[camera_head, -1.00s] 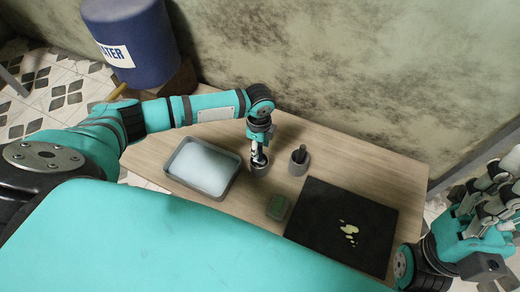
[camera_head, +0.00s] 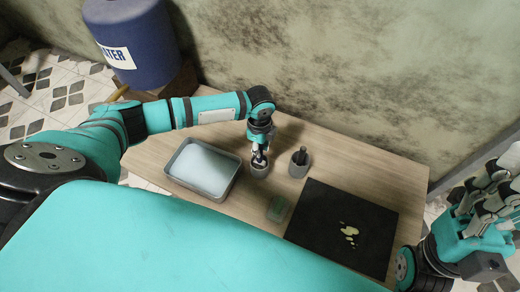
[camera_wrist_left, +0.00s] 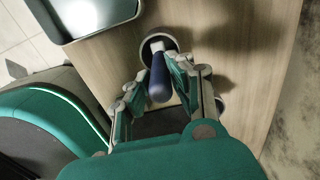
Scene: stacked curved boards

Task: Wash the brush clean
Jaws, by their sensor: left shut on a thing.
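My left gripper (camera_head: 260,151) is shut on the brush (camera_wrist_left: 158,80), whose blue handle and white lower part show between the fingers in the left wrist view. The brush's lower end is inside a small grey cup (camera_head: 260,171), which also shows in the left wrist view (camera_wrist_left: 145,52); its tip is hidden there. A grey tray (camera_head: 168,176) with pale, whitish contents stands to the left of the cup. My right gripper (camera_head: 488,196) is at the right edge, away from the table items; whether it is open is unclear.
A second grey cup (camera_head: 296,170) with a dark tool in it stands right of the first. A blue water barrel (camera_head: 140,35) stands behind left. The table's back right is clear.

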